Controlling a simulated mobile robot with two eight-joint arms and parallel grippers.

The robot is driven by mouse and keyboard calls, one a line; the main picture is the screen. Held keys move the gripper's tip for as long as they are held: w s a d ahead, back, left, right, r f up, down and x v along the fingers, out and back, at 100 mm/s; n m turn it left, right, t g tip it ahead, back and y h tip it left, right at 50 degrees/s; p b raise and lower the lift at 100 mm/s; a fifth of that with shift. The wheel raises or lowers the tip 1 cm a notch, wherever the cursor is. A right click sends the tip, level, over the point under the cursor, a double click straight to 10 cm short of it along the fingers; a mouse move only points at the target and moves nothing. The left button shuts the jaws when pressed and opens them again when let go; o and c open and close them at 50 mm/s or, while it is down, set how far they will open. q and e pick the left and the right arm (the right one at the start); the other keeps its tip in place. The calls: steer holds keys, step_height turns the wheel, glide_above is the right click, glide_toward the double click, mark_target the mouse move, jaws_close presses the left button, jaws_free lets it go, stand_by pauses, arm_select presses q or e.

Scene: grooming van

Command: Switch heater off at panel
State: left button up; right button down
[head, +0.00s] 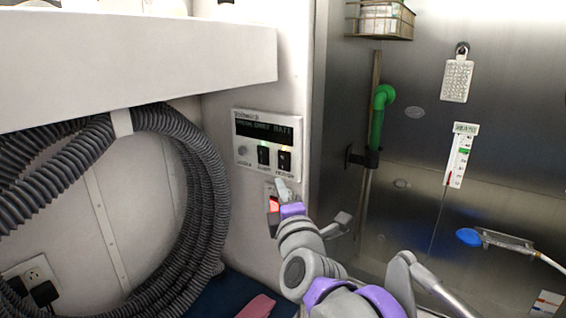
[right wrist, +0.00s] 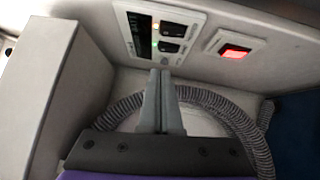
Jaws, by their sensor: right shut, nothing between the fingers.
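The control panel (head: 242,163) is a pale plate on the white wall with a dark display strip, a round knob and two black rocker switches. The left rocker (head: 263,156) has a green light above it; the right rocker (head: 284,161) has an orange one. The labels are too small to read surely. The panel also shows in the right wrist view (right wrist: 127,19), with its rockers (right wrist: 173,29). My right gripper (head: 281,186) is shut and empty, just below the panel; its fingertips (right wrist: 160,73) appear apart from the rockers. My left gripper is not in view.
A separate red-lit switch (head: 274,204) sits below the panel, partly behind my gripper. Dark ribbed hose (head: 203,165) coils at left under a white shelf (head: 140,50). The steel wall (head: 420,200) at right holds a green-handled tool (head: 378,115) and a sprayer (head: 505,241).

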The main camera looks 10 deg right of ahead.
glide_toward(279, 154)
steer(key=w+a, duration=0.3)
steer(key=shift+w+d+r+p, duration=0.2)
steer(key=shift+w+d+p, duration=0.45)
steer(key=shift+w+d, duration=0.65)
steer(key=shift+d, duration=0.25)
steer(key=shift+w+d+r+m+g+p, duration=0.3)
steer(key=shift+d+r+m+p, duration=0.15)
steer(key=shift+p, duration=0.25)
steer(key=shift+s+a+f, duration=0.1)
steer(key=shift+a+f, duration=0.05)
steer(key=shift+f, duration=0.05)
